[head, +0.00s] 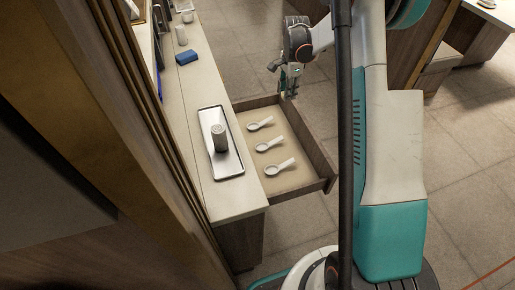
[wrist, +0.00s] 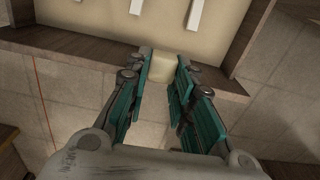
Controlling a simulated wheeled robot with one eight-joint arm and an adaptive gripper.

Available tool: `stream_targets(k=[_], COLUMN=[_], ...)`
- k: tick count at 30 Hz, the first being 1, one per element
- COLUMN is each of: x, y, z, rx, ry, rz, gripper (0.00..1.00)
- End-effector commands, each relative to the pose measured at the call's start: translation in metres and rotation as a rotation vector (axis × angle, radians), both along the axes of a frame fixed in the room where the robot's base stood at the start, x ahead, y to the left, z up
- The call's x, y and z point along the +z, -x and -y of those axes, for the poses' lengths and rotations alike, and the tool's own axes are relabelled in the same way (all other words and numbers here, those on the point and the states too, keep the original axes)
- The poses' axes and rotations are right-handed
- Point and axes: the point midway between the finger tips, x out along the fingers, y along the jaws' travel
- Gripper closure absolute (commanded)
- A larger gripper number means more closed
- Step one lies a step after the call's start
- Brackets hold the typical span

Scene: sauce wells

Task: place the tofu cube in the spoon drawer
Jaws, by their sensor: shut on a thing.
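The tofu cube (wrist: 162,67) is a small cream block between my fingertips in the wrist view. My gripper (head: 287,88) is shut on it; the fingers also show in the wrist view (wrist: 164,72). The gripper is above the far right part of the open spoon drawer (head: 323,163), near its wall. The cube is hard to make out in the head view. Three white spoons lie apart in the drawer: a far one (head: 261,124), a middle one (head: 270,144) and a near one (head: 280,167).
The counter (head: 196,92) runs along the drawer's left side. The drawer floor has bare room around the spoons.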

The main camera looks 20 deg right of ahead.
Motion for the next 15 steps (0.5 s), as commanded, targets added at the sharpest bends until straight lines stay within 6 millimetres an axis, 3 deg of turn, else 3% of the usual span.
stream_targets(k=[5, 15], x=[-0.025, -0.108], y=[-0.002, -0.002], z=[0.003, 0.003], rx=[-0.029, -0.026], ry=[0.000, 0.000], rz=[0.000, 0.000], gripper=[0.90, 0.90])
